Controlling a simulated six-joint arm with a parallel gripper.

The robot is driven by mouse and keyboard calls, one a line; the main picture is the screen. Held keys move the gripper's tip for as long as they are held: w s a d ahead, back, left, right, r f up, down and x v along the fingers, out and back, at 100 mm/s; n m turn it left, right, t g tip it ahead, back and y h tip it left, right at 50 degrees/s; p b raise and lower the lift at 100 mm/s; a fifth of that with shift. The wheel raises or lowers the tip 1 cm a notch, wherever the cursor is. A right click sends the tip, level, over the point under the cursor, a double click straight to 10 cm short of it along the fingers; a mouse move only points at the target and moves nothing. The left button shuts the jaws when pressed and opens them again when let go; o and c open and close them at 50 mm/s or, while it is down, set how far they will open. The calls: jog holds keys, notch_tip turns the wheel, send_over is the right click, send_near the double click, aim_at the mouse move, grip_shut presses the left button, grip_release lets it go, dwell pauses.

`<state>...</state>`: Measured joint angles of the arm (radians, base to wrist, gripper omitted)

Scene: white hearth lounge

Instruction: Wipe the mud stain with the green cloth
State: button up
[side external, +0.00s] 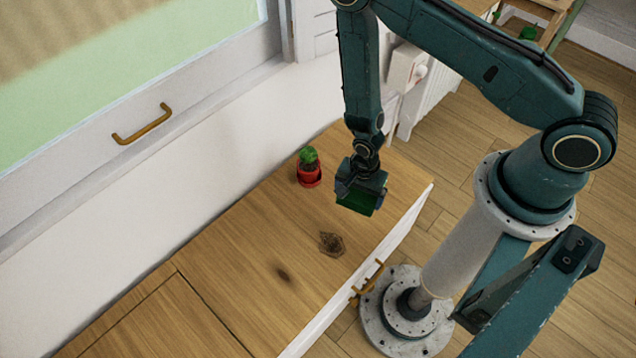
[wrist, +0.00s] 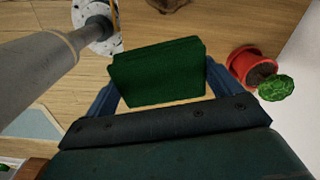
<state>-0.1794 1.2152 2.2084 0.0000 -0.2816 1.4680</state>
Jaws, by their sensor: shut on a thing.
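The green cloth (wrist: 158,75) is held between the two blue fingers of my gripper (wrist: 160,88) in the wrist view. In the side view my gripper (side external: 361,190) is shut on the cloth (side external: 358,203), above the wooden top near its right end. The mud stain (side external: 331,244) is a brown patch on the wooden top, below and left of my gripper in the side view. Part of a brown patch, which looks like the stain (wrist: 170,4), shows at the top edge of the wrist view. The cloth appears apart from the stain.
A dark spot (side external: 283,275) lies left of the stain. A white wall runs behind.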

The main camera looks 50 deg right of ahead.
jog(key=s+a+f+n, duration=0.3)
jog(key=a+f+n, duration=0.2)
jog(key=a+f, duration=0.2)
jog(key=shift+s+a+f+n, duration=0.2)
jog(key=shift+a+f+n, duration=0.2)
jog(key=shift+a, duration=0.45)
jog(key=shift+f, duration=0.1)
